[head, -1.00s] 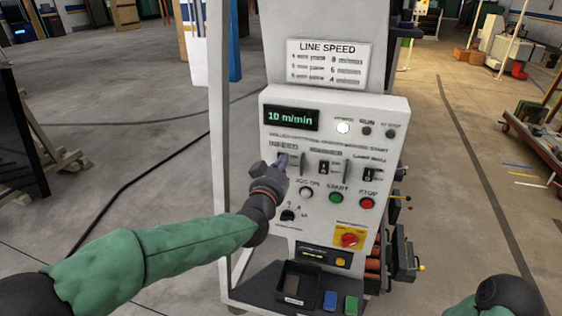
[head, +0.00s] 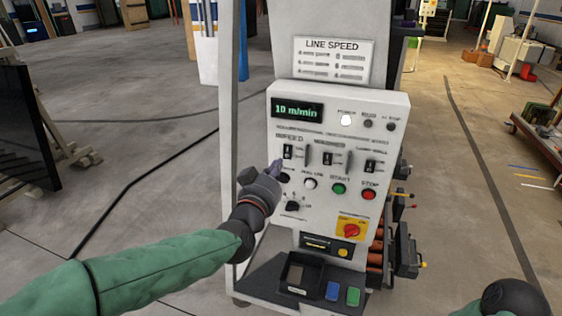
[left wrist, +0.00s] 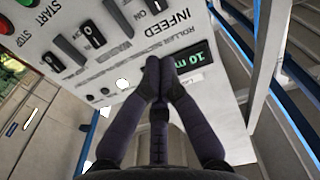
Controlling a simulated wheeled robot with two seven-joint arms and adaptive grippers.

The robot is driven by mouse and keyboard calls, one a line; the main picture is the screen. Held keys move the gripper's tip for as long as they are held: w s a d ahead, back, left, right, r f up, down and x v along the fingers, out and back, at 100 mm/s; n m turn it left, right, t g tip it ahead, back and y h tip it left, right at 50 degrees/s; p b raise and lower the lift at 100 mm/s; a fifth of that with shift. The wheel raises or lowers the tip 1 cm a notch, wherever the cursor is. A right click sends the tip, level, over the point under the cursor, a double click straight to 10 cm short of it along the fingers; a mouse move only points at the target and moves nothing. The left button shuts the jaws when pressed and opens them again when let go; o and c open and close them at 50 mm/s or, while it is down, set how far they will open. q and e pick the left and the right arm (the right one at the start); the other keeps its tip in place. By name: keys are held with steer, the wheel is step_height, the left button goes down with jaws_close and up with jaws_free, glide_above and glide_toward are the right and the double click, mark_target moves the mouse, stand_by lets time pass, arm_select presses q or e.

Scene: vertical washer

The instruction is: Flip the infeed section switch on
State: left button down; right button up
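The white control panel (head: 335,125) stands ahead of me. Its infeed switch (head: 287,152) is a small black switch under the INFEED label at the upper left. It also shows at the top edge of the left wrist view (left wrist: 156,7), partly cut off. I cannot tell its position for sure. My left gripper (head: 275,168) is just below and left of the switch, apart from it in the picture. In the left wrist view its fingertips (left wrist: 153,66) are together with nothing between them.
Two similar switches (head: 327,158) (head: 370,167) sit to the right, with grey upright bars between. Below are a dark selector knob (head: 293,206), white, green (head: 339,188) and red (head: 368,194) buttons and a red-yellow rotary switch (head: 351,230). A shelf (head: 260,284) juts out underneath.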

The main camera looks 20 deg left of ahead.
arm_select(q)
steer(key=s, duration=0.3)
steer(key=shift+s+r, duration=0.25)
steer(key=shift+s, duration=0.1)
steer(key=shift+a, duration=0.1)
steer(key=d+f+g+h+b, duration=0.3)
steer(key=f+g, duration=0.5)
steer(key=f, duration=2.8)
steer(key=s+d+f+n+g+b, duration=0.1)
steer(key=s+f+g, duration=0.4)
steer(key=s+f, duration=0.6)
steer(key=s+d+f+n+g+b, duration=0.1)
steer(key=s+d+f+g, duration=0.3)
steer(key=s+f, duration=0.8)
step_height(320, 180, down, 6)
steer(key=shift+s+f+n+g, duration=0.1)
steer(key=shift+s+n+g, duration=0.05)
steer(key=shift+n+g, duration=0.25)
